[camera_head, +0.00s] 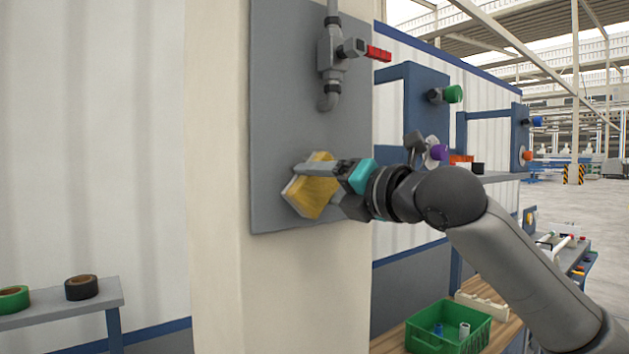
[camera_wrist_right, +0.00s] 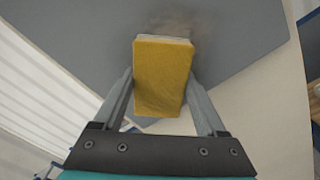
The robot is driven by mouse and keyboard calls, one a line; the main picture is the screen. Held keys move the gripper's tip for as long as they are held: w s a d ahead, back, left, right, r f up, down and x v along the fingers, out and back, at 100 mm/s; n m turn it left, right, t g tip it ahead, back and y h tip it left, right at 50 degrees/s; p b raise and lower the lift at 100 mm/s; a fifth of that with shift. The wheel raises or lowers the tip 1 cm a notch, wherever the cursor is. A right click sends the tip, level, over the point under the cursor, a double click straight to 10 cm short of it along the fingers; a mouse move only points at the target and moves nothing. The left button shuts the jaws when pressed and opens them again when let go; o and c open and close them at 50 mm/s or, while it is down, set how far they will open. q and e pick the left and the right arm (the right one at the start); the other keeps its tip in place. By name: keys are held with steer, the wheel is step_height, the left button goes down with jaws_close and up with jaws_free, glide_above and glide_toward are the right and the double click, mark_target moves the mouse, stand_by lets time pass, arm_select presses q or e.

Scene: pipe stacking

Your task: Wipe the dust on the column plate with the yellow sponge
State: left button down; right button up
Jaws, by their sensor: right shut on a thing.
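The yellow sponge (camera_head: 318,192) has a pale layer on its far side. My right gripper (camera_head: 311,176) is shut on it and holds it tilted at the lower part of the grey column plate (camera_head: 285,95). In the right wrist view the sponge (camera_wrist_right: 163,76) sits between the two fingers of the right gripper (camera_wrist_right: 162,92). A brownish dust smudge (camera_wrist_right: 178,20) shows on the plate (camera_wrist_right: 85,30) just beyond the sponge's far edge. The sponge is at or very close to the plate; I cannot tell if it touches. My left gripper is not in view.
A pipe valve with a red handle (camera_head: 378,53) is fixed to the plate above the sponge. A green crate (camera_head: 450,335) with small parts stands on a wooden bench at lower right. A shelf (camera_head: 65,306) with tape rolls is at lower left.

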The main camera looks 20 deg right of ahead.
mark_target(335, 191)
steer(key=shift+w+d+p, duration=0.3)
steer(key=shift+d+p, duration=0.1)
steer(key=shift+d, duration=0.3)
steer(key=shift+w+d+p, duration=0.25)
steer(key=shift+d+p, duration=0.15)
steer(key=shift+d, duration=0.3)
steer(key=shift+w+d+p, duration=1.25)
steer(key=shift+d+p, duration=1.75)
steer(key=shift+d, duration=0.4)
steer(key=shift+s+a, duration=0.8)
steer(key=shift+a, duration=1.5)
steer(key=shift+s+a, duration=0.85)
steer(key=shift+a, duration=1.4)
steer(key=shift+s+a, duration=0.8)
steer(key=shift+a, duration=1.5)
steer(key=shift+r, duration=1.3)
steer(key=w+d, duration=0.2)
steer(key=d, duration=0.4)
steer(key=w+d, duration=0.3)
steer(key=d, duration=0.4)
steer(key=shift+d, duration=0.3)
